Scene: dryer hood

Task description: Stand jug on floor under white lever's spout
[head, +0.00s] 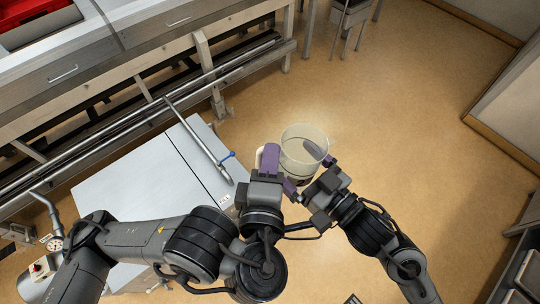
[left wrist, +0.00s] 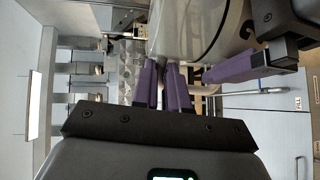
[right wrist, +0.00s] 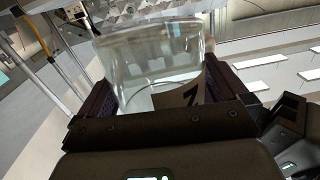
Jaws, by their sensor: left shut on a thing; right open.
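The jug (head: 304,146) is a clear, open-topped vessel right of centre in the head view. My left gripper (head: 270,158) is shut on its handle, at the jug's left side. The left wrist view shows the left fingers (left wrist: 164,88) close together below the jug's clear wall (left wrist: 195,28). My right gripper (head: 318,172) is open at the jug's lower right. In the right wrist view, its fingers (right wrist: 160,100) stand either side of the jug (right wrist: 155,62); contact is unclear. A spout pipe (head: 198,140) with a blue lever (head: 229,155) shows; I cannot make out a white lever.
A grey cabinet (head: 150,180) stands left of the jug. A metal bench (head: 110,75) with rails and a red crate (head: 35,22) is at the upper left. A pressure gauge (head: 57,243) is at the lower left. The tan floor (head: 400,110) is clear to the right.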

